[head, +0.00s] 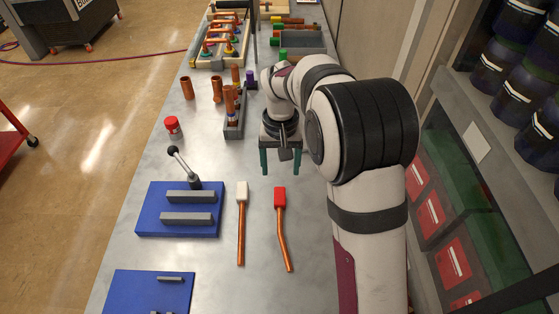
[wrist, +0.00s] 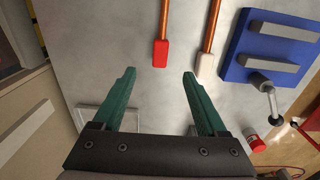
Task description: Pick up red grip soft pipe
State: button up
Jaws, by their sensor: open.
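The red grip soft pipe (head: 282,230) lies on the metal table in the head view, a bent copper pipe with a red grip at its far end. In the wrist view its red grip (wrist: 160,53) is ahead of the fingertips and between them sideways. My gripper (head: 281,172) is open and empty, with green fingers, above the table just beyond the red grip. In the wrist view my gripper (wrist: 160,75) points toward the grip and does not touch it. A similar pipe with a white grip (head: 242,222) lies to the left.
A blue fixture (head: 180,222) with grey bars and a black-knobbed lever stands left of the pipes. A second blue plate (head: 125,290) is nearer. A red-capped jar (head: 173,127) and a grey holder (head: 234,125) with copper pipes stand farther back. The table around the pipes is clear.

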aim_at(280, 199)
notch_tip(280, 199, down, 14)
jog(key=shift+s+f, duration=0.1)
grip_shut()
dwell(0.4)
